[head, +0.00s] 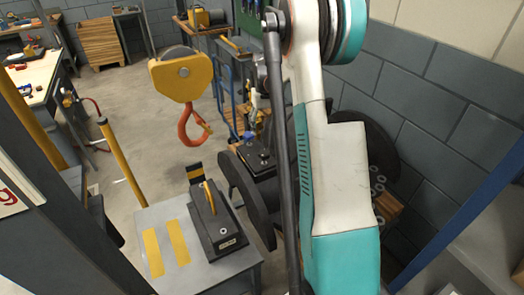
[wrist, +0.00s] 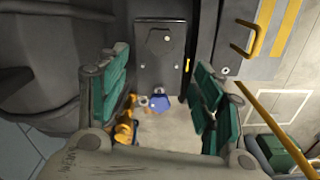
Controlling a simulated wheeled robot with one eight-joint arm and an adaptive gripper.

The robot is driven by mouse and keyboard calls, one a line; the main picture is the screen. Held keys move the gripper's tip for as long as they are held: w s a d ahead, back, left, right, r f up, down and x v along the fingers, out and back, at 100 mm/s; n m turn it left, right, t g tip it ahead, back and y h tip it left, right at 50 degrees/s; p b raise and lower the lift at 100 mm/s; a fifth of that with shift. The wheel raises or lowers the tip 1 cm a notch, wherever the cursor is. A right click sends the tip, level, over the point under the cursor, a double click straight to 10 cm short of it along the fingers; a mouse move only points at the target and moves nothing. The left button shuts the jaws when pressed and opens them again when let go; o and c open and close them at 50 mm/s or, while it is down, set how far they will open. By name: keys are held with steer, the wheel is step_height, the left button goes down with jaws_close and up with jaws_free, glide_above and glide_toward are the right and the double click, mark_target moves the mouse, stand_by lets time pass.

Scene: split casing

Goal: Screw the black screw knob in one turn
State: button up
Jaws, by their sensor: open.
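My gripper (wrist: 157,97) is open in the wrist view, with its green-padded fingers wide apart and nothing held between them. Beyond the fingertips is a dark casing block (wrist: 158,68) with a small round knob-like part (wrist: 167,39) near its far end. I cannot tell for sure that this part is the black screw knob. In the head view the dark block (head: 262,167) sits beside a large black disc, partly behind my arm. A small blue part (wrist: 160,102) shows between the fingers, at the block's near end. My fingertips are not clear in the head view.
A grey table (head: 160,270) with yellow stripes carries a black casing piece (head: 217,238) with a yellow handle. A yellow crane hook block (head: 182,77) with an orange hook hangs to its upper left. A large black disc (head: 245,200) stands beside the table. A brick wall bounds the right.

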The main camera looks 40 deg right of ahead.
mark_target(264, 153)
step_height(264, 153, down, 13)
steer(key=b, duration=0.2)
steer(key=shift+r+b, duration=0.1)
steer(key=shift+b, duration=0.2)
steer(key=c, duration=1.1)
